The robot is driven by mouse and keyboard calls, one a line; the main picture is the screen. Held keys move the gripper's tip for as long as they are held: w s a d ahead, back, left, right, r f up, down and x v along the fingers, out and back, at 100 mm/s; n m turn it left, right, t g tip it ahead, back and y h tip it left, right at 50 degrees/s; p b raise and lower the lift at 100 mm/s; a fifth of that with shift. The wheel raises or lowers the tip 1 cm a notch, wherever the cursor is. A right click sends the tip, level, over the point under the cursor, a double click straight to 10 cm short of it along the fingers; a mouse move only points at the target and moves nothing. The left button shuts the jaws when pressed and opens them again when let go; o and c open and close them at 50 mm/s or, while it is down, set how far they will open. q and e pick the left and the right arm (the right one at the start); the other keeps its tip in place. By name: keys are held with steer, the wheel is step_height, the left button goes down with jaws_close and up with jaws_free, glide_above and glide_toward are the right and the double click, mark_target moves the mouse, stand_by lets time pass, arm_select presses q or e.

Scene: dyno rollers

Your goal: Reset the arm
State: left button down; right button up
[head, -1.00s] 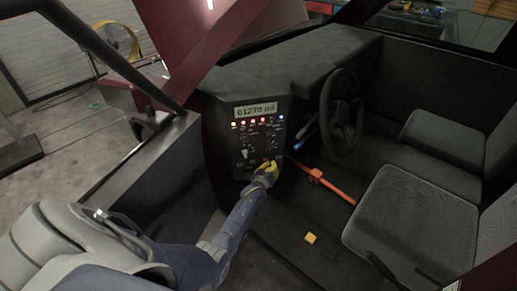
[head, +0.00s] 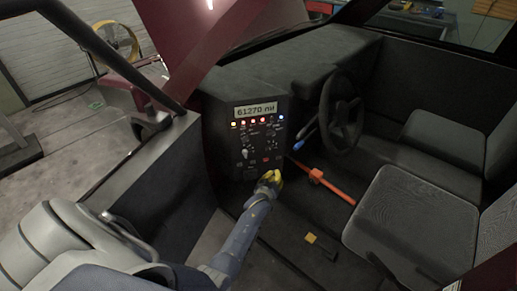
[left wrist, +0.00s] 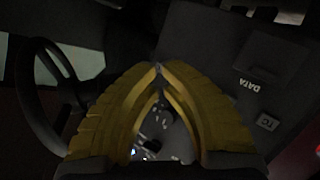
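My left gripper (head: 270,181) has yellow fingers and hangs in front of the lower part of the dashboard panel (head: 255,140). In the left wrist view the two fingertips (left wrist: 160,68) meet, with nothing seen between them. The fingers look shut and empty, and they look clear of the panel. The panel carries a display (head: 256,111) reading 61270 mi, a row of lit lamps (head: 253,122), and switches and knobs below. My right gripper is not in view.
A steering wheel (head: 341,112) stands right of the panel. An orange bar (head: 325,183) runs low beside my gripper. A small yellow block (head: 311,238) lies on the dark floor. A grey seat (head: 412,223) is at the right. The door (head: 150,165) is on the left.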

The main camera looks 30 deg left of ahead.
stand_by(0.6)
